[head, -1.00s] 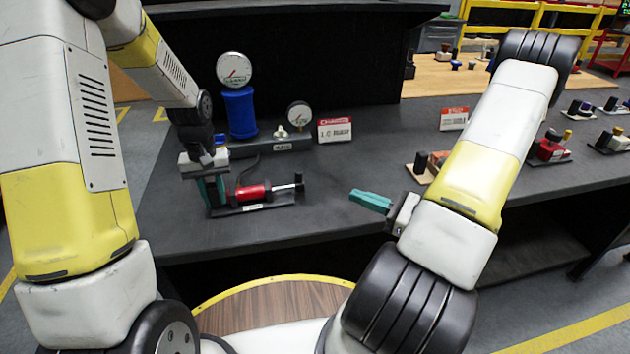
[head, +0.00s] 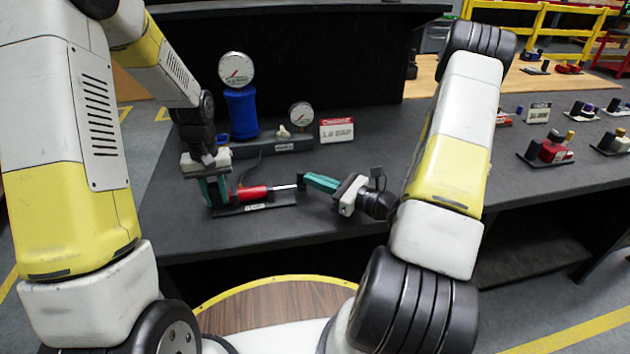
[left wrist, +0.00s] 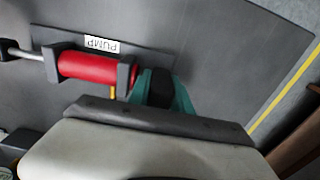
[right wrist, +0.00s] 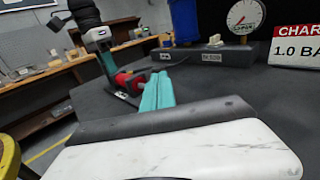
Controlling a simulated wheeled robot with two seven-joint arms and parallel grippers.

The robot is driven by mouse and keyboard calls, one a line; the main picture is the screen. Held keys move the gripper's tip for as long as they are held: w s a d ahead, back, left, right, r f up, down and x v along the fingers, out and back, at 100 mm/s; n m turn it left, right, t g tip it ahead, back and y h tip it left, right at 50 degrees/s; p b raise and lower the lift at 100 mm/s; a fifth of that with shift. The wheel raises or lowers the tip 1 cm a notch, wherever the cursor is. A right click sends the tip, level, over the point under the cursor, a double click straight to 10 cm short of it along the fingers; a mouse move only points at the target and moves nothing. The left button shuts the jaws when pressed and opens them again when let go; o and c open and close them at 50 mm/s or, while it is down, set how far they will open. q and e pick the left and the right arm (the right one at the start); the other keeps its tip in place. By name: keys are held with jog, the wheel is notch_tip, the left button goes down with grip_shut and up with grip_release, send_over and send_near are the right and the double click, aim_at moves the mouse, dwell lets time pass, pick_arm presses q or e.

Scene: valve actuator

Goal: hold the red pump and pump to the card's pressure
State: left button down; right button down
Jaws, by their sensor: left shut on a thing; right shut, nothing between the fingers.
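The red pump (head: 254,192) lies on its dark base on the bench, with its metal rod pointing right. My left gripper (head: 214,190) is shut on the pump's left end; the left wrist view shows its green fingers around a dark part beside the red barrel (left wrist: 88,68). My right gripper (head: 308,180) is shut and empty, its green fingertips close to the rod's handle end. I cannot tell whether they touch it. In the right wrist view the fingers (right wrist: 157,90) point toward the pump (right wrist: 128,80). A red and white card (head: 337,130) stands behind; the right wrist view shows "1.0 BA" on it.
A blue cylinder (head: 241,113) with a large gauge (head: 236,70) stands behind the pump. A smaller gauge (head: 301,114) sits on a dark block with a pale knob (head: 283,131). Other devices (head: 550,148) stand at the bench's right. The bench front between the arms is clear.

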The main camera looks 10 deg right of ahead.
jog(key=a, duration=0.6)
jog(key=shift+s, duration=0.2)
jog(key=v, duration=1.4)
jog(key=shift+d, duration=0.25)
dwell(1.0)
jog(key=c, duration=1.7)
grip_release()
jog(key=shift+w+a, duration=0.2)
jog(key=shift+a, duration=0.05)
jog(key=o, duration=0.4)
jog(key=x, duration=0.6)
jog(key=r+x, duration=0.1)
jog(key=x, duration=1.2)
jog(key=shift+w+r, duration=0.2)
jog(key=shift+w+a, duration=0.4)
jog(key=shift+w, duration=0.05)
